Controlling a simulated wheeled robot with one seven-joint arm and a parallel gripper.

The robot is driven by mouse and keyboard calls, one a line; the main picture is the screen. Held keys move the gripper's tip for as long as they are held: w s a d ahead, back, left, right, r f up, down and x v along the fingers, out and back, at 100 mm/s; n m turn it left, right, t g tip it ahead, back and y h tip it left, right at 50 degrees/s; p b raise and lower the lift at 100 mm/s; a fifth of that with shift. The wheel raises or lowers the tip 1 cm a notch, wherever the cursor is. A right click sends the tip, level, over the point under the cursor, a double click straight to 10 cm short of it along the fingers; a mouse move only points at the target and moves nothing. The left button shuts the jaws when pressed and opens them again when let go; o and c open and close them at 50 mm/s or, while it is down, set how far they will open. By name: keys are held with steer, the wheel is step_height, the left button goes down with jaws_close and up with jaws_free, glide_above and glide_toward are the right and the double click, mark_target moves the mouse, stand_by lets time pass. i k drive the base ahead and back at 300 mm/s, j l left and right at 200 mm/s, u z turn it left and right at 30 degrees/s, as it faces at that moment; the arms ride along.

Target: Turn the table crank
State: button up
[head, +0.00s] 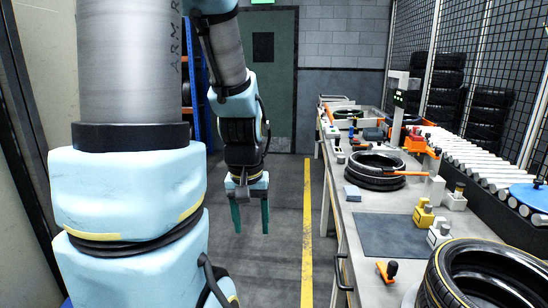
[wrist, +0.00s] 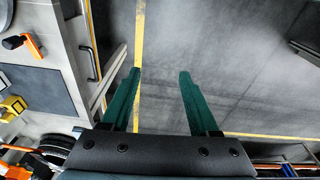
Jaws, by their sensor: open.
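An orange crank-like part with a black knob (head: 387,270) stands on the near part of the workbench (head: 372,213), by its left edge. It also shows at the upper left of the wrist view (wrist: 28,44). I cannot tell for sure that it is the table crank; another orange arm with a dark knob (head: 432,149) stands farther back. My gripper (head: 250,213) hangs fingers down over the floor, left of the bench and apart from it. Its two green fingers are spread and empty in the wrist view (wrist: 161,75).
A tyre (head: 376,182) lies mid-bench and a larger tyre (head: 490,275) at the near right. Yellow blocks (head: 423,215) stand between them. Black handles (head: 341,272) jut from the bench's left side. The floor aisle (head: 285,200) is clear.

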mark_target(388, 273)
steer(key=z, duration=1.65)
steer(key=i+j+u, duration=0.15)
steer(key=u, duration=0.2)
steer(key=i+j+u, duration=0.15)
steer(key=u, duration=0.2)
steer(key=i+j+u, duration=0.2)
steer(key=u, duration=0.15)
